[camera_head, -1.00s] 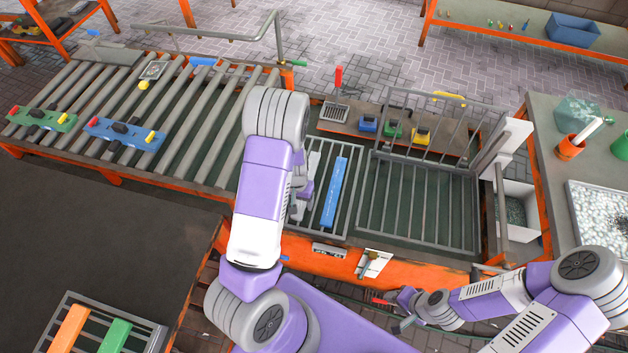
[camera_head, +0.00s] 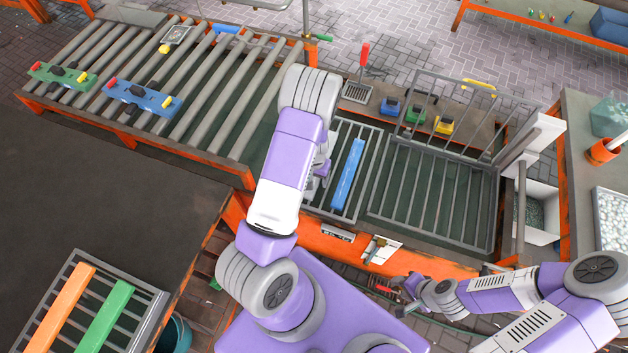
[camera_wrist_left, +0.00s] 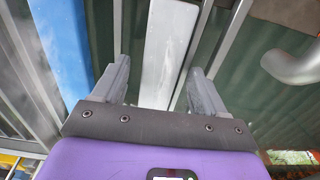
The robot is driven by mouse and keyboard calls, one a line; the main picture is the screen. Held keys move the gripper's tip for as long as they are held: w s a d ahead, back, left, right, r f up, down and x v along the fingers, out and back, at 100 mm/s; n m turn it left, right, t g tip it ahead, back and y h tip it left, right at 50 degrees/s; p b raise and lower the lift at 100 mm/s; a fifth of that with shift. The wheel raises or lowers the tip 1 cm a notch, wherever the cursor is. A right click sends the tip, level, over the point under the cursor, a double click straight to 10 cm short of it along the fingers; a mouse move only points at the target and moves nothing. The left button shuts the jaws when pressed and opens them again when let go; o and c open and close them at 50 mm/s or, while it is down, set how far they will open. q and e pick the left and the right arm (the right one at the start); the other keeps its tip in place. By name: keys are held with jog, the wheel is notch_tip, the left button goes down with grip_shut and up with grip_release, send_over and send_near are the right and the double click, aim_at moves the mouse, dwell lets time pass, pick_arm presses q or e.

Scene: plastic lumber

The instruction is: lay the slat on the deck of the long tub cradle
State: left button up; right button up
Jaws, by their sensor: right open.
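A pale grey-white slat (camera_wrist_left: 168,55) lies on a barred rack in the left wrist view. My left gripper (camera_wrist_left: 160,75) is open, one finger on each side of this slat, with gaps showing. In the head view my left arm hides most of that slat and most of the left gripper (camera_head: 318,180). A blue slat (camera_head: 348,175) lies just right of it on the same barred deck (camera_head: 368,165); it also shows in the left wrist view (camera_wrist_left: 65,45). My right gripper (camera_head: 400,297) is open and empty in front of the orange bench edge. I cannot tell which deck is the long tub cradle.
A railed, barred deck (camera_head: 432,205) right of the blue slat is empty. A roller conveyor (camera_head: 215,90) at left bears a green and a blue block. A rack (camera_head: 145,305) at lower left holds an orange slat (camera_head: 65,308) and a green slat (camera_head: 105,318).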

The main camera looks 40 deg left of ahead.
pick_arm(q)
jog(key=c, duration=1.3)
